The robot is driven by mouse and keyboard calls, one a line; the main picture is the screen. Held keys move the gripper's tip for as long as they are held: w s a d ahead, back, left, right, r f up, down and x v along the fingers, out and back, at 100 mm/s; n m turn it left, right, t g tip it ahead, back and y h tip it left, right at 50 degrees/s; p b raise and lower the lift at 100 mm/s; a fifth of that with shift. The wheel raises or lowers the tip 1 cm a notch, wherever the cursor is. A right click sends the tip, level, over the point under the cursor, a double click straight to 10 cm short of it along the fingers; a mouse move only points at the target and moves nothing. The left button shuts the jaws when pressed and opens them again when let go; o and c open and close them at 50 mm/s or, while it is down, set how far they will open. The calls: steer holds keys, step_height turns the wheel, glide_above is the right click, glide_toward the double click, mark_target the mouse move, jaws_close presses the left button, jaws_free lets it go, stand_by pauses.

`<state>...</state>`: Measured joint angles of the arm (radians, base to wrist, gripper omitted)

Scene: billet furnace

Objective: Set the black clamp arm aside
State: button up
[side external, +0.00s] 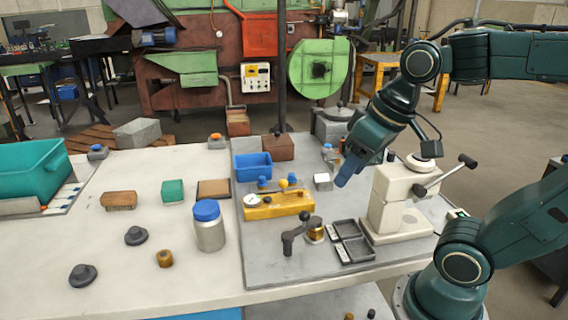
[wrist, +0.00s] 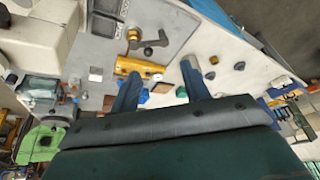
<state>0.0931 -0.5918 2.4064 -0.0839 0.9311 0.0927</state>
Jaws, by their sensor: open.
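The black clamp arm (side external: 299,234) lies on the grey plate near the front of the bench, beside a brass cylinder (side external: 314,232). In the wrist view the clamp arm (wrist: 152,43) shows beyond the fingertips, next to the brass cylinder (wrist: 133,36). My gripper (side external: 347,174) hangs above the plate, behind and to the right of the clamp arm, apart from it. In the wrist view my gripper (wrist: 162,77) has its two blue fingers spread with nothing held between them.
A yellow block with a dial gauge (side external: 278,206) stands behind the clamp arm. The pale bench (side external: 200,280) at front is mostly clear.

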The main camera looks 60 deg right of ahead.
steer(key=w+d+m+g, duration=0.2)
steer(key=w, duration=0.3)
steer(key=m+g+y, duration=0.2)
steer(key=m, duration=0.1)
glide_above(306, 211)
steer(key=s+d, duration=0.1)
steer(key=d, duration=0.1)
step_height(306, 211, down, 3)
steer(key=shift+s+d+f, duration=0.1)
steer(key=shift+d+f, duration=0.1)
steer(key=shift+t, duration=0.3)
steer(key=x, duration=1.3)
steer(key=shift+d+f, duration=0.1)
steer(key=shift+f, duration=0.3)
jaws_close()
